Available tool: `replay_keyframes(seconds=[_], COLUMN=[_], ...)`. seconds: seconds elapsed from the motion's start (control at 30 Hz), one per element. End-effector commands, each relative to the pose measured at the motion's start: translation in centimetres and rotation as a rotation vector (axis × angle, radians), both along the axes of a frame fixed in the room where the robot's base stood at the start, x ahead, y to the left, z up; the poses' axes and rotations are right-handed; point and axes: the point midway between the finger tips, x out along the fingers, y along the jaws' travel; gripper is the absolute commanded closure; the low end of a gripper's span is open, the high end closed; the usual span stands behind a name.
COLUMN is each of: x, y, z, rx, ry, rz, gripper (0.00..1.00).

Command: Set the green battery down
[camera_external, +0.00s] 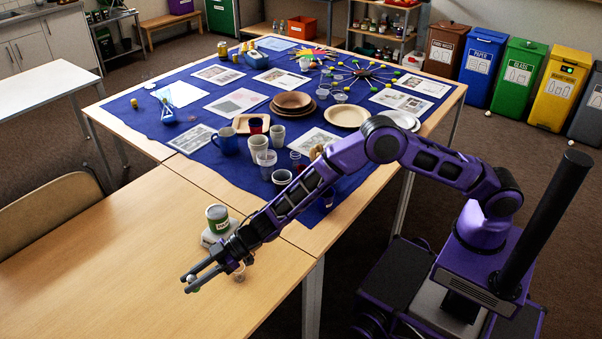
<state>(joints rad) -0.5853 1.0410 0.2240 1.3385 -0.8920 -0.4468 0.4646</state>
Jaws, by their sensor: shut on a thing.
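My gripper (188,284) is over the bare wooden table (95,270) at the front, its fingers pointing left. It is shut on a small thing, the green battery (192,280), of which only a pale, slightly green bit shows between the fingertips. The rest of it is hidden by the fingers. I cannot tell whether it touches the tabletop.
A green-labelled can (217,217) stands on a small pale scale-like base (214,236) just behind my gripper. A small clear cup (239,272) is close beside my wrist. Cups and plates crowd the blue cloth (150,118). The wooden tabletop to the left is clear.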

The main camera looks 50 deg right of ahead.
Motion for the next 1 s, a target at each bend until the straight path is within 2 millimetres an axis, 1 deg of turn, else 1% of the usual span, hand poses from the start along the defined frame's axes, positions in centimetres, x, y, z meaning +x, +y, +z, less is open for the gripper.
replay_keyframes(seconds=[0.03,0.1,0.2,0.27,0.37,0.53,0.77,0.9,1.0], x=[0.4,0.7,1.0,1.0,1.0,0.9,1.0,1.0,1.0], y=[0.8,1.6,2.2,2.3,2.4,2.4,2.4,2.4,2.4], z=[0.0,0.2,0.4,0.0,-1.3,-4.6,-6.8,-9.0,-9.5], rx=[0.002,0.002,0.002,0.002,0.001,0.000,0.002,0.001,0.003], ry=[-0.003,-0.003,0.001,0.001,0.004,0.003,0.002,0.003,0.002], rz=[0.005,0.009,0.009,0.010,0.009,0.011,0.010,0.011,0.010], gripper=[1.00,1.00,1.00,1.00,1.00,1.00,1.00,1.00,1.00])
